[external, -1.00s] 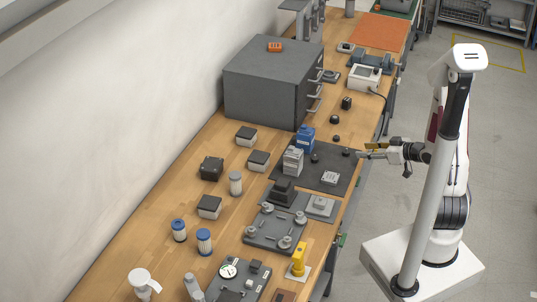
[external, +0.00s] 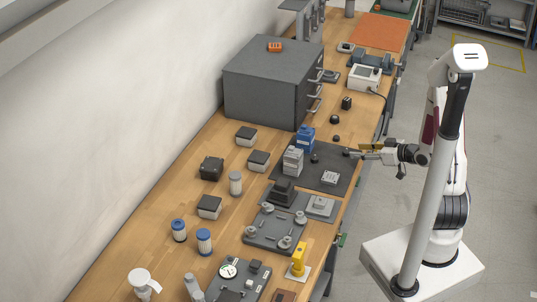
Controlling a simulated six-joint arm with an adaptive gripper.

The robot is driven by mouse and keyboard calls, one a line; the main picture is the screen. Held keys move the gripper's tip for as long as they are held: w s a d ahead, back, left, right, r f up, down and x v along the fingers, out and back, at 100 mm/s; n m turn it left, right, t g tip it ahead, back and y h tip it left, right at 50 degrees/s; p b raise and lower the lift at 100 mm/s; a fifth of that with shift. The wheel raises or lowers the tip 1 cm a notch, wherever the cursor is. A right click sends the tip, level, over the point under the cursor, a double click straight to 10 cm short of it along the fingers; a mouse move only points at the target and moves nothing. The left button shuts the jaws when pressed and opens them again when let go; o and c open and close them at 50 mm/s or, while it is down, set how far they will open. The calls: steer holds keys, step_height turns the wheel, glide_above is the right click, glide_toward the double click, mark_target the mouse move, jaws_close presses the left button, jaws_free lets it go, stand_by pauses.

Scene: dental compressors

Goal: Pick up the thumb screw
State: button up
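A small black knob-like piece (external: 346,152), which may be the thumb screw, sits at the right edge of the dark mat (external: 325,180) on the wooden bench. My gripper (external: 354,154) reaches in from the right, low over the bench edge, with its fingertips at this piece. I cannot tell whether the fingers touch it, and their gap is too small to read. A similar dark knob (external: 315,158) stands farther left on the mat, and another (external: 336,138) lies on the wood just beyond it.
A blue box (external: 306,138) and a grey box (external: 293,161) stand at the mat's left side. A small white block (external: 331,177) lies on the mat. A grey cabinet (external: 262,88) stands behind. A plate with round fittings (external: 272,236) lies toward the front.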

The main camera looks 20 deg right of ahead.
mark_target(349, 156)
steer(key=shift+w, duration=0.15)
steer(key=shift+d+x, duration=0.1)
steer(key=shift+x, duration=1.2)
steer(key=shift+d+x, duration=0.15)
steer(key=shift+x, duration=1.1)
steer(key=shift+w, duration=0.15)
steer(key=c, duration=0.8)
